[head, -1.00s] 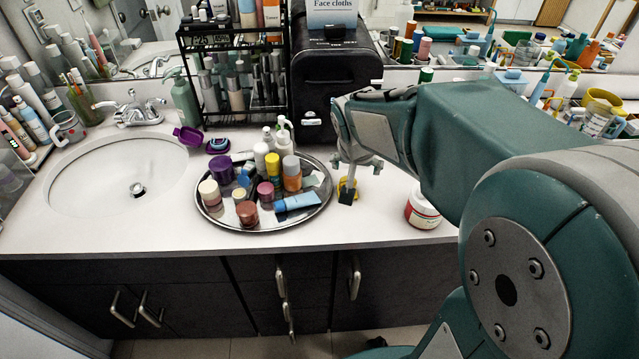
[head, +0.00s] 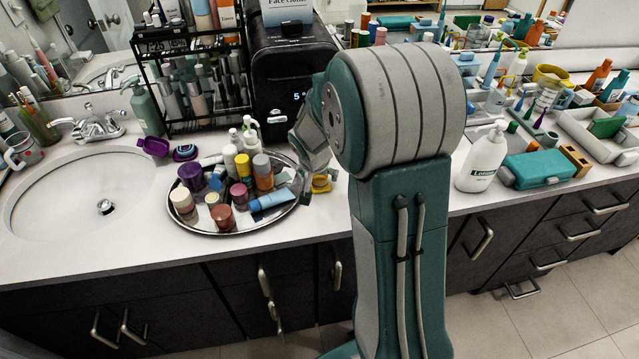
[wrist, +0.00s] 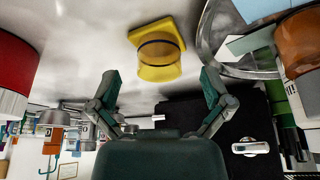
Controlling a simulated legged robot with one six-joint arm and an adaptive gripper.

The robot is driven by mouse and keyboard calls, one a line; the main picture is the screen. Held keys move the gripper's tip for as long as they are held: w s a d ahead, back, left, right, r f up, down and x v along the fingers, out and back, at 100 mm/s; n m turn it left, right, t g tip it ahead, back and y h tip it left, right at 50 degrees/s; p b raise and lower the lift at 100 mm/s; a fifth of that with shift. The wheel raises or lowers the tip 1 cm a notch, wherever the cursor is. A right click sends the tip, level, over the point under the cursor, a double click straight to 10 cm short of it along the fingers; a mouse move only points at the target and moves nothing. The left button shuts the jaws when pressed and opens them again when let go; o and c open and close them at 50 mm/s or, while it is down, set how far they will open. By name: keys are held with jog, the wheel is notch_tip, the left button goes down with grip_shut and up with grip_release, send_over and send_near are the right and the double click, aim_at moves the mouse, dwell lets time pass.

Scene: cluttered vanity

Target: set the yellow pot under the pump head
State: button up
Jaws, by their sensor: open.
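The yellow pot (head: 321,184) stands on the counter just right of the round tray, partly hidden by my gripper. It shows large in the wrist view (wrist: 158,62), beyond the fingertips and roughly centred between them. My gripper (wrist: 160,84) is open and empty, its two fingers spread wide and apart from the pot. In the head view my gripper (head: 308,188) is close beside the pot, its fingers hard to make out. A white lotion bottle with a pump head (head: 490,130) stands on the counter right of my arm.
The tray (head: 220,231) of crowded bottles is left of the pot. A black box (head: 281,92) stands behind it. A red-and-white jar (wrist: 18,68) is at the wrist view's left edge. A teal case (head: 538,169) sits right of the lotion bottle. A green pump bottle (head: 146,110) stands by the sink.

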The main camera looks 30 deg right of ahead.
jog(key=shift+x, duration=1.15)
jog(key=shift+d+f, duration=0.2)
jog(key=c, duration=0.8)
jog(key=shift+a, duration=0.1)
jog(key=c, duration=0.4)
